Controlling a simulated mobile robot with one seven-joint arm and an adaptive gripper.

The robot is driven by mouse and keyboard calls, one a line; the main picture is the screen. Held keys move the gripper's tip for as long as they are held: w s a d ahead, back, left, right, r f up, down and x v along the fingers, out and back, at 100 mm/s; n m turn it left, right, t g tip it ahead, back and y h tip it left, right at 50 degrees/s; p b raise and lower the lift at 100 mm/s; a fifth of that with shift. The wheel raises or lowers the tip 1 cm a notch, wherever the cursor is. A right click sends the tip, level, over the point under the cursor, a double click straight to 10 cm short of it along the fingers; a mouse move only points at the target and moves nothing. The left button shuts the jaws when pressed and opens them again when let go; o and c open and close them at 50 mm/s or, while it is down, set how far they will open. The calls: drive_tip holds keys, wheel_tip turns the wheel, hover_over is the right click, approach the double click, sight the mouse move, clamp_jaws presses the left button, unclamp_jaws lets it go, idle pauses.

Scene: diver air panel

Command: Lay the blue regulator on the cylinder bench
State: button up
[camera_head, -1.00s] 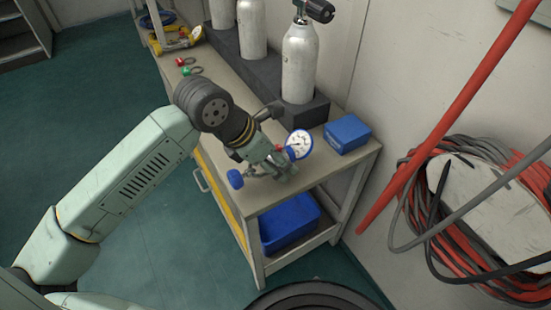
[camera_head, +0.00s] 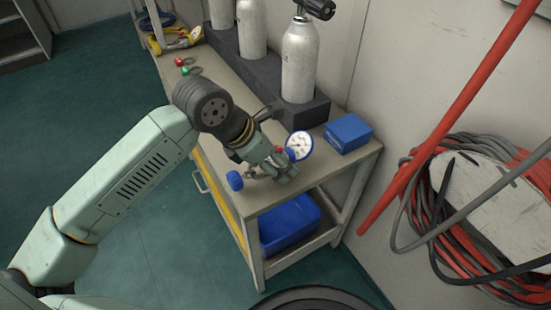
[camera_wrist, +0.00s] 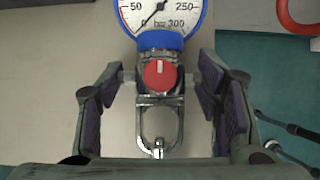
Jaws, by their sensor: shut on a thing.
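The blue regulator shows its round gauge with a white face and blue rim (camera_head: 299,146) over the near end of the cylinder bench (camera_head: 321,181). In the wrist view, its gauge (camera_wrist: 162,20), red knob (camera_wrist: 160,76) and metal yoke (camera_wrist: 158,122) line up between my fingers. My gripper (camera_head: 279,170) is shut on the regulator, and its fingers hide part of the body. I cannot tell if the regulator touches the bench top.
A blue box (camera_head: 347,132) lies right of the gauge. Silver cylinders (camera_head: 299,60) stand in a dark rack (camera_head: 303,112) behind. Small red and green fittings (camera_head: 186,70) lie further left. A blue bin (camera_head: 289,222) sits on the lower shelf. A hose reel (camera_head: 490,210) hangs at right.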

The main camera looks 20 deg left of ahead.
drive_tip(key=shift+f+b, duration=0.4)
drive_tip(key=shift+b, duration=0.15)
drive_tip(key=shift+b, duration=0.6)
idle(0.4)
drive_tip(key=shift+s+f+b, duration=0.15)
drive_tip(key=shift+f+b, duration=0.55)
drive_tip(key=shift+b, duration=0.4)
idle(0.9)
drive_tip(key=o, duration=1.8)
drive_tip(key=v, duration=1.2)
